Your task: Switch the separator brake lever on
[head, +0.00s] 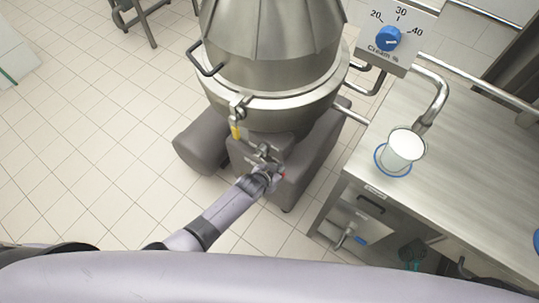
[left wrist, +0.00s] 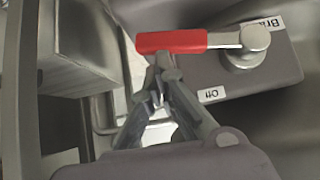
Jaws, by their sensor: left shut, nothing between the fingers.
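The separator (head: 270,72) is a large steel machine on a grey base in the head view. In the left wrist view, its brake lever (left wrist: 172,41) has a red handle on a steel arm and a round pivot. A partly cut-off label starting "Bra" (left wrist: 263,26) and an "Off" label (left wrist: 211,94) are on the grey housing. My left gripper (left wrist: 159,68) is shut and empty, its tips at the lower edge of the red handle. Whether they touch it I cannot tell. In the head view my left gripper (head: 270,173) is at the base, with a speck of red beside it. My right gripper is not in view.
A steel counter (head: 470,150) stands at right, with a white cup (head: 404,148) on a blue ring under a spout (head: 432,110). A panel with a blue cream knob (head: 388,38) is above. Tiled floor is open at left. A grey cylinder (head: 200,147) juts from the base.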

